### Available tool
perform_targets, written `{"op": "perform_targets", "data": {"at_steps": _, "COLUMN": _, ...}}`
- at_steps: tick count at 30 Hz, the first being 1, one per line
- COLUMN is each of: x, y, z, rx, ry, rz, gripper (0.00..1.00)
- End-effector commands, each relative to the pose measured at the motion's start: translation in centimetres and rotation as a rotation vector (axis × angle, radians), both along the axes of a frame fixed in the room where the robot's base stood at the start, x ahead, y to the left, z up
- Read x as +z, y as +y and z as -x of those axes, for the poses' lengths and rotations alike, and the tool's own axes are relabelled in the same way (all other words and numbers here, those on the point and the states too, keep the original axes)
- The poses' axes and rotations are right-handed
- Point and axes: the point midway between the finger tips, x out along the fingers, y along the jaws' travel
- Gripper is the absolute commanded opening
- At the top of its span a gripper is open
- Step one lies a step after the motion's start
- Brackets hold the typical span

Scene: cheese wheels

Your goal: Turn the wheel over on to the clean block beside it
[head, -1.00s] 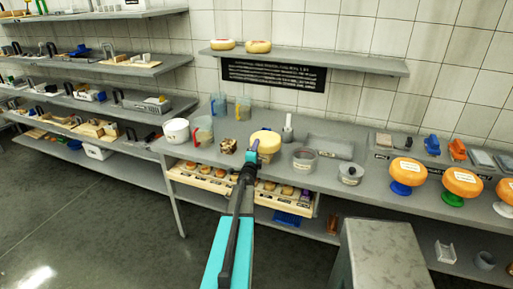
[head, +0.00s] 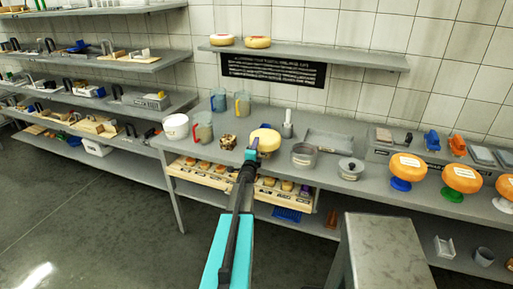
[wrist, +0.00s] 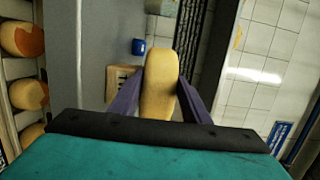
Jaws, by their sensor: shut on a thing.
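The yellow cheese wheel (head: 267,138) is at the front of the grey bench, at the end of my arm. In the wrist view the wheel (wrist: 158,90) shows as a narrow yellow band between two purple fingers. My gripper (head: 250,155) is shut on it, and the same grip shows in the wrist view (wrist: 160,100). I cannot tell whether the wheel touches the bench. A small brown block with dark patches (head: 228,142) stands just left of the wheel. A wooden block (wrist: 120,85) lies left of the fingers in the wrist view; I cannot tell if it is clean.
Jugs (head: 203,128) and a white tub (head: 176,127) stand to the left. A grey pot (head: 304,155), a lidded pot (head: 350,168) and a flat tray (head: 330,143) are to the right.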

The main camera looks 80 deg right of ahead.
Motion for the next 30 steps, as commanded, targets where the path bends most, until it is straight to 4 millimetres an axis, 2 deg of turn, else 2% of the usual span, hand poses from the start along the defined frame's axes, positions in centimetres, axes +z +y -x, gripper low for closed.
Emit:
{"op": "perform_targets", "data": {"at_steps": 25, "x": -0.04, "y": -0.01, "z": -0.06, "rx": -0.001, "ry": 0.002, "rz": 0.008, "gripper": 0.00}}
{"op": "perform_targets", "data": {"at_steps": 26, "x": -0.02, "y": -0.01, "z": -0.06, "rx": -0.001, "ry": 0.002, "rz": 0.008, "gripper": 0.44}}
{"op": "perform_targets", "data": {"at_steps": 30, "x": -0.09, "y": -0.01, "z": -0.08, "rx": 0.000, "ry": 0.001, "rz": 0.006, "gripper": 0.65}}
